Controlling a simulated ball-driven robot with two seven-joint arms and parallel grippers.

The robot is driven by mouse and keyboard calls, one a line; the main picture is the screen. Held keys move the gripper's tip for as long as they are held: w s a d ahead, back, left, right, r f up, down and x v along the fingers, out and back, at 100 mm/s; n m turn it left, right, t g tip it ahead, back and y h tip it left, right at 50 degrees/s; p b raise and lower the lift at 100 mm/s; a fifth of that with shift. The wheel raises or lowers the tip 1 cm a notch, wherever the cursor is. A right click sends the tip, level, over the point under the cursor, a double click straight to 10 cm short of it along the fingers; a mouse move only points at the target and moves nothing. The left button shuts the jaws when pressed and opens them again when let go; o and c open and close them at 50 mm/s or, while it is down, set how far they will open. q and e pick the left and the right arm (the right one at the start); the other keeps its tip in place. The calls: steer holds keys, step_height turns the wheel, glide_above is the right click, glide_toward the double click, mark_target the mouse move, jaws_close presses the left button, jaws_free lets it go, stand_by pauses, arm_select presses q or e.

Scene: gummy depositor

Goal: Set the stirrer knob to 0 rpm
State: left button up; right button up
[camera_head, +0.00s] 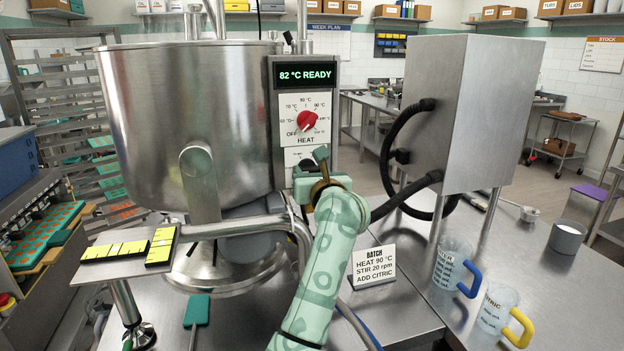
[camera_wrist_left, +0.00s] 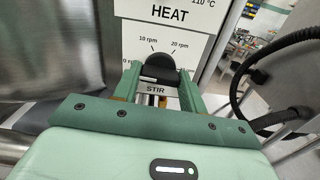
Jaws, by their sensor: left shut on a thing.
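The black stirrer knob (camera_wrist_left: 158,66) shows in the left wrist view, above the STIR label on the white panel. Marks for 10 rpm and 20 rpm stand above it, and a 0 mark shows partly at its left. My left gripper (camera_wrist_left: 160,76) is shut on the knob, one green finger on each side. I cannot tell where the knob points. In the head view my left gripper (camera_head: 316,172) covers the knob at the bottom of the control column (camera_head: 331,73). My right gripper is not in view.
The red heat knob (camera_head: 307,120) sits just above, under a display reading 82 °C READY. The steel kettle (camera_head: 190,115) stands at left, and a steel box (camera_head: 470,110) with black hoses at right. A batch card (camera_head: 374,266) and measuring jugs (camera_head: 452,266) stand on the table.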

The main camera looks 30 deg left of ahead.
arm_select(q)
steer(key=shift+f+n, duration=0.25)
steer(key=shift+n, duration=0.15)
steer(key=o, duration=1)
steer(key=shift+r, duration=0.15)
steer(key=shift+d, duration=0.15)
